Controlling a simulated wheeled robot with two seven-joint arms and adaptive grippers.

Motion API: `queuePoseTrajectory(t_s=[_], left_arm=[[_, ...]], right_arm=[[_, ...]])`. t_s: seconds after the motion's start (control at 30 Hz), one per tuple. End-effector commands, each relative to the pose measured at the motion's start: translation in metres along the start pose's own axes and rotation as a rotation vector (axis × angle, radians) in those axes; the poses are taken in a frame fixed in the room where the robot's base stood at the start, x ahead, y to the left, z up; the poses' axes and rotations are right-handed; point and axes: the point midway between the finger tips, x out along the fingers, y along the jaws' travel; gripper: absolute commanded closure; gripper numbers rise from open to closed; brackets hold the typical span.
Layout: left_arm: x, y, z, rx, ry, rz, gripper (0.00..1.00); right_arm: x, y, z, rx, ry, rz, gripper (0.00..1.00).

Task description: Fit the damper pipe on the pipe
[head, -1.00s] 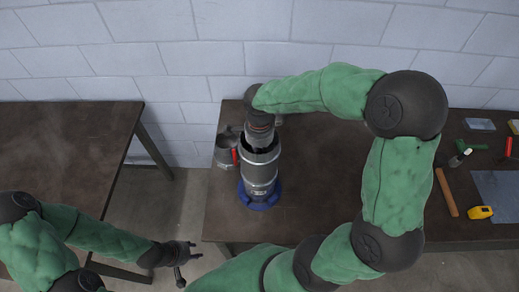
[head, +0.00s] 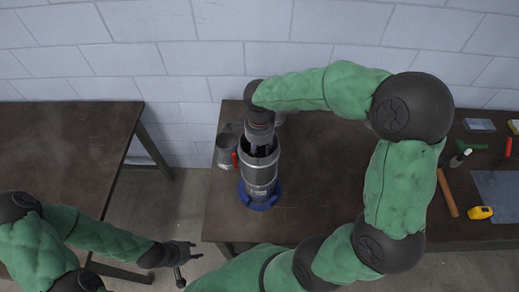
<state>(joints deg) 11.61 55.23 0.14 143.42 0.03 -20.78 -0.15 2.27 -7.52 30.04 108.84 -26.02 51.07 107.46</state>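A grey metal pipe (head: 260,182) stands upright in a blue ring-shaped base (head: 260,203) on the right table. A red handle (head: 235,159) shows at the upper left of this pipe; I cannot tell which part carries it, or where the damper pipe ends and the pipe begins. My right gripper (head: 262,151) points down at the open top of the upright pipe, its dark fingers partly hidden by the rim. Whether they grip the wall is unclear. My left gripper (head: 189,259) is empty, its fingers apart, low between the two tables.
A shorter grey metal piece (head: 225,151) stands behind and left of the pipe. At the right lie a hammer (head: 447,192), a yellow tape measure (head: 480,212) and a metal sheet (head: 500,190). The left table (head: 75,140) is bare.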

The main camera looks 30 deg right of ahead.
Motion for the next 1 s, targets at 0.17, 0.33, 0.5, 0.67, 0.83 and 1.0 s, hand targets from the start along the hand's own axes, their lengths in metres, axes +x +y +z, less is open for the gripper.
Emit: queuePoseTrajectory(t_s=[0.17, 0.33, 0.5, 0.67, 0.83, 1.0], left_arm=[[0.000, 0.000, 0.000, 0.000, 0.000, 0.000, 0.60], [0.000, 0.000, 0.000, 0.000, 0.000, 0.000, 0.60], [0.000, 0.000, 0.000, 0.000, 0.000, 0.000, 0.60], [0.000, 0.000, 0.000, 0.000, 0.000, 0.000, 0.60], [0.000, 0.000, 0.000, 0.000, 0.000, 0.000, 0.60], [0.000, 0.000, 0.000, 0.000, 0.000, 0.000, 0.60]], right_arm=[[-0.035, -0.002, 0.000, 0.001, -0.001, -0.008, 0.65], [-0.069, -0.002, 0.000, -0.001, 0.000, -0.008, 0.65], [-0.093, -0.001, 0.000, 0.000, 0.000, -0.006, 0.65], [-0.104, 0.000, 0.000, 0.000, 0.000, -0.003, 0.65], [-0.107, 0.000, 0.000, 0.000, 0.000, -0.002, 0.65], [-0.107, 0.000, 0.000, 0.000, 0.000, -0.002, 0.65]])
